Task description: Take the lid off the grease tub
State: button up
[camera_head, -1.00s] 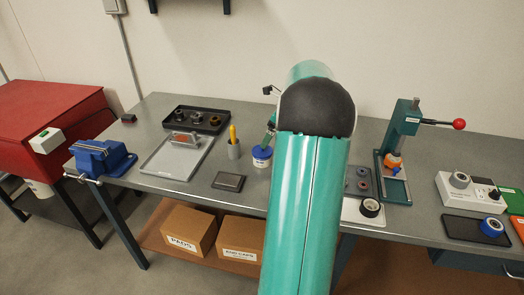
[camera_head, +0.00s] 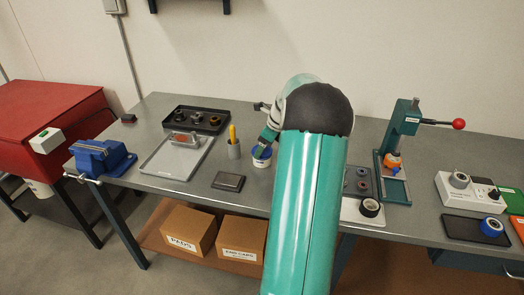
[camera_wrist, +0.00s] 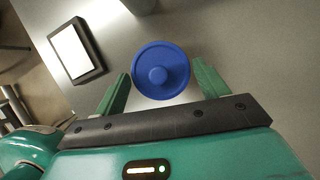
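The grease tub (camera_head: 260,163) is a small white tub with a blue lid (camera_head: 263,154) on the bench, partly covered by my gripper in the head view. In the wrist view the round blue lid (camera_wrist: 176,72) with a raised centre knob is seen from above and hides the tub. My gripper (camera_wrist: 161,72) is open. Its two green fingers reach along the left and right of the lid, with gaps visible and nothing held. In the head view my gripper (camera_head: 266,139) is just above the tub.
A grey cup with a yellow-handled tool (camera_head: 234,148) stands just left of the tub. A dark flat box (camera_head: 228,182) lies in front left. A tray with parts (camera_head: 201,119) is behind left. A green press (camera_head: 398,140) stands to the right.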

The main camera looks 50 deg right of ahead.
jog(key=shift+c, duration=1.4)
